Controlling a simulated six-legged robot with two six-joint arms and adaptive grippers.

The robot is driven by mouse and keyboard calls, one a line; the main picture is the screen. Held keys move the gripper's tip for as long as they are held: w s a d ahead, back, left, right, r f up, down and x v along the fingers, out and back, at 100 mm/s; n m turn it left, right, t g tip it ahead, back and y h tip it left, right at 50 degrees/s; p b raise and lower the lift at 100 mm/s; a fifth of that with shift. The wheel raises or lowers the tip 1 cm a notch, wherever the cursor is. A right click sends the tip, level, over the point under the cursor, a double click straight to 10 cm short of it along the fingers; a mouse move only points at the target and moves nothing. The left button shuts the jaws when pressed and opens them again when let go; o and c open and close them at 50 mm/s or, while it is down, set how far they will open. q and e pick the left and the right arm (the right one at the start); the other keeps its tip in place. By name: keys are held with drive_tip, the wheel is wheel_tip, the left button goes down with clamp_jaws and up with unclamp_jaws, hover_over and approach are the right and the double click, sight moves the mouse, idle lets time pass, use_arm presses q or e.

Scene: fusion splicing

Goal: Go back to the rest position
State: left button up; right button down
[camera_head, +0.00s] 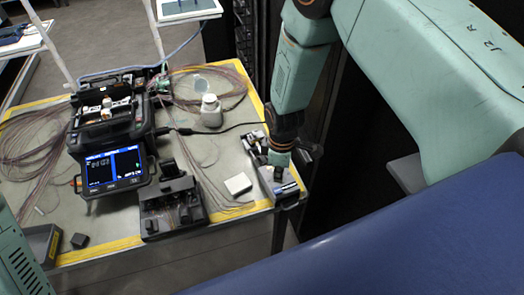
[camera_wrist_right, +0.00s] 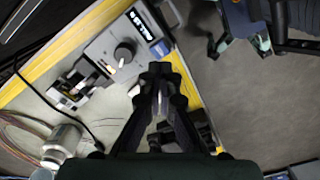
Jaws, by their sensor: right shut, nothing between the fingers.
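My right arm comes down from the top right in the head view. Its wrist ends over the right front corner of the table, beside a grey device; the fingers are hard to make out there. In the right wrist view my right gripper (camera_wrist_right: 163,72) is shut and empty, its fingers together above the table's yellow edge. The grey device with a black knob (camera_wrist_right: 123,53) lies left of the fingertips in that view. Part of my left arm shows at the lower left of the head view, but its gripper is out of view.
The table (camera_head: 225,150) holds a black fusion splicer (camera_head: 105,135) with a lit screen, a dark tool holder (camera_head: 172,208), a white box (camera_head: 238,184) and a white bottle (camera_head: 211,111). Coiled fibres lie around them. A grey bin (camera_head: 42,242) stands at the front left.

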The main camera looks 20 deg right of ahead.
drive_tip(key=shift+w+m+t, duration=0.3)
drive_tip(key=shift+w+m, duration=0.3)
drive_tip(key=shift+m, duration=0.1)
drive_tip(key=shift+f+m+t, duration=0.15)
drive_tip(key=shift+m+t, duration=0.15)
drive_tip(key=shift+m, duration=0.3)
drive_tip(key=s+f+m+b, duration=0.4)
drive_tip(key=s+f+b, duration=0.7)
drive_tip(key=s, duration=0.3)
drive_tip(key=s+f+m+g+b, duration=0.1)
drive_tip(key=s+f+m+b, duration=0.4)
drive_tip(key=s+f+b, duration=0.6)
drive_tip(key=s+f, duration=0.1)
drive_tip(key=s, duration=0.2)
drive_tip(key=shift+s+d+f, duration=0.2)
drive_tip(key=shift+s+d, duration=0.05)
drive_tip(key=shift+d, duration=0.1)
